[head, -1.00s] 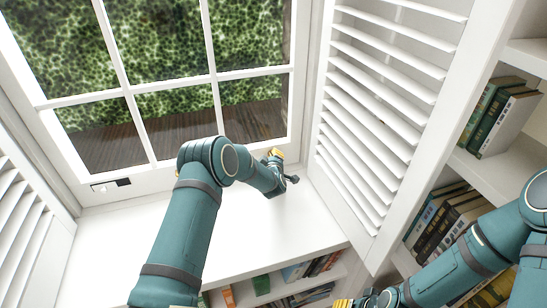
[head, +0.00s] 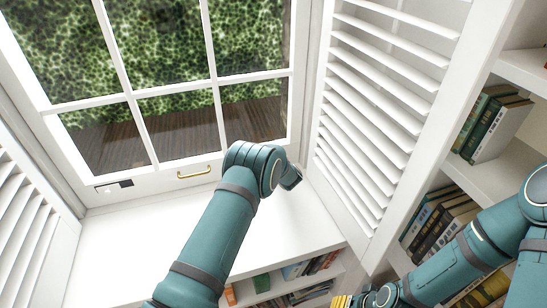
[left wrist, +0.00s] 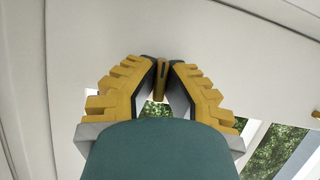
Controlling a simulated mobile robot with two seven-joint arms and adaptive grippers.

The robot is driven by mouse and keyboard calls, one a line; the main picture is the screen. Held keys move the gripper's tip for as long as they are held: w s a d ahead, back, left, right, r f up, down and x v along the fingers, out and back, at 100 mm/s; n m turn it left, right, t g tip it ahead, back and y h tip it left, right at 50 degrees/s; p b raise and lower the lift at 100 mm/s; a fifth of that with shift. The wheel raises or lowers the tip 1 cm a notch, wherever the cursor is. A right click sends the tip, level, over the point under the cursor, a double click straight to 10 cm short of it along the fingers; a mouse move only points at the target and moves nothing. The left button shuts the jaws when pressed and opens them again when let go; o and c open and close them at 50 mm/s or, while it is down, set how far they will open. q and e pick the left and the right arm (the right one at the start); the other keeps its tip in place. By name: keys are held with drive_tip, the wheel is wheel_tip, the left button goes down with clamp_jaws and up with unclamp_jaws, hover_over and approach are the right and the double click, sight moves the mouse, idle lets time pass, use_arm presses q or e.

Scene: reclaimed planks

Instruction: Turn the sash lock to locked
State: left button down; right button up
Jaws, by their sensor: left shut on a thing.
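In the left wrist view my left gripper (left wrist: 161,85) is shut, its yellow-backed fingers meeting on a small upright brass piece (left wrist: 161,72), which looks like the lever of the sash lock. The lock's base and its turn angle are hidden. In the head view my left forearm and wrist cover the gripper and lock at the window's lower right corner. The white window sash (head: 150,178) stands upright behind the sill. My right gripper (head: 343,301) shows only in part at the bottom edge; whether it is open is unclear.
Louvred shutters (head: 370,130) flank the window. The white sill (head: 130,235) is clear. Bookshelves with books (head: 490,125) stand right and below.

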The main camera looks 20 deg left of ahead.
use_arm(q)
drive_tip(key=shift+w+r+m, duration=0.1)
drive_tip(key=shift+r+m, duration=0.05)
drive_tip(key=shift+m, duration=0.25)
idle(0.3)
drive_tip(key=c, duration=1.1)
unclamp_jaws()
drive_tip(key=shift+o, duration=0.2)
drive_tip(key=v, duration=1.2)
drive_tip(key=shift+d, duration=0.15)
drive_tip(key=shift+w, duration=0.1)
